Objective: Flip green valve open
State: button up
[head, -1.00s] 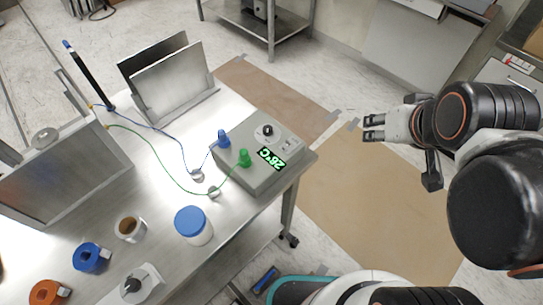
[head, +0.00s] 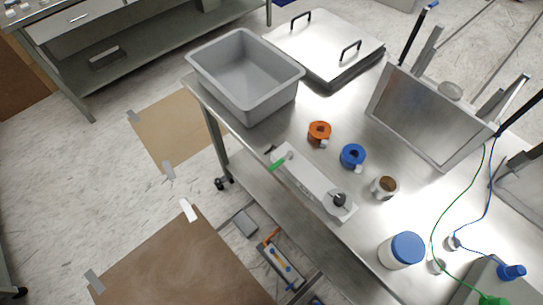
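The green valve (head: 281,162) is a small green lever at the left end of a long pale grey block (head: 312,184) near the table's front edge. The lever points down and to the left; I cannot tell from this view whether that is open or shut. A black knob (head: 339,199) sits at the block's right end. My gripper is not in this view.
The metal table (head: 340,105) holds a grey bin (head: 246,85), a lidded metal tray (head: 325,52), orange (head: 319,131) and blue (head: 352,155) rings, a cup (head: 385,186) and a blue-lidded jar (head: 403,249).

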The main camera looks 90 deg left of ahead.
aim_at(290, 155)
jog(key=k+l+u, duration=0.1)
jog(key=u, duration=2.8)
